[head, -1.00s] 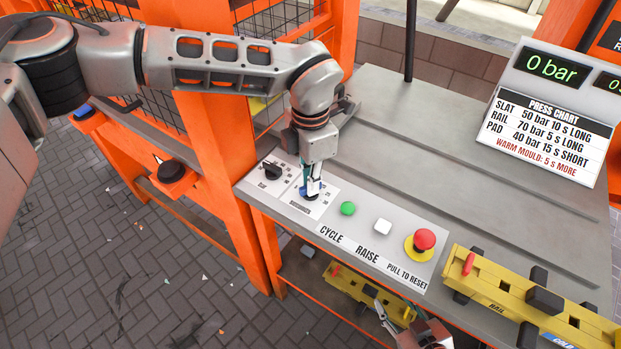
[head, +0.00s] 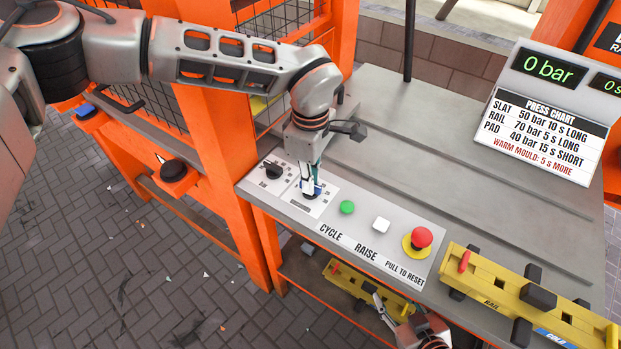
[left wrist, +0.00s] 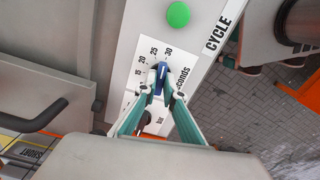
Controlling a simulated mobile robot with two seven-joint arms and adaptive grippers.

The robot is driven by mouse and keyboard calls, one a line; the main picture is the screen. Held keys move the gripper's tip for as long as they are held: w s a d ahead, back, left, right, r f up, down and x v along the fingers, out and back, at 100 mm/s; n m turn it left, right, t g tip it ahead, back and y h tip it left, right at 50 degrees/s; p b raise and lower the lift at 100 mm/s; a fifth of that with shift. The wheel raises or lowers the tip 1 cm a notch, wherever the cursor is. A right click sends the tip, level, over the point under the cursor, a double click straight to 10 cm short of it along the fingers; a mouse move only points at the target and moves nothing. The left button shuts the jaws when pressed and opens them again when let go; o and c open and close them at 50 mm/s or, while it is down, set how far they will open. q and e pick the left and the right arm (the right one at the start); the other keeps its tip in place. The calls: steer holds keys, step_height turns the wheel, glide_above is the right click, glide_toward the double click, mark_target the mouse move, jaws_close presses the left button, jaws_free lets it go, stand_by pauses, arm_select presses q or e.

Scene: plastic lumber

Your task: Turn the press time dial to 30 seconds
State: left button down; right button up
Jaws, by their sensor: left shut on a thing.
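The press time dial (left wrist: 160,78) has a blue knob on a white plate marked in seconds, with 15, 20, 25 and 30 in the left wrist view. The knob's visible end points between 25 and 30, nearer 30; its exact setting is hard to tell. My left gripper (left wrist: 166,94) is shut on the knob from above, with one fingertip on each side. In the head view my left gripper (head: 311,188) covers part of the dial (head: 308,195). My right gripper (head: 384,308) is low at the bottom edge, away from the dial, its jaws unclear.
A black pressure knob (head: 273,170) sits left of the dial. A green CYCLE button (head: 347,207), a white RAISE button (head: 381,225) and a red stop button (head: 422,238) lie to its right. A yellow mould (head: 490,290) rests at right. The press chart (head: 545,130) stands behind.

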arm_select(q)
steer(key=shift+r+m, duration=0.1)
steer(key=shift+m, duration=0.7)
steer(key=c, duration=2.1)
jaws_free()
steer(key=shift+c, duration=0.2)
step_height(320, 180, up, 12)
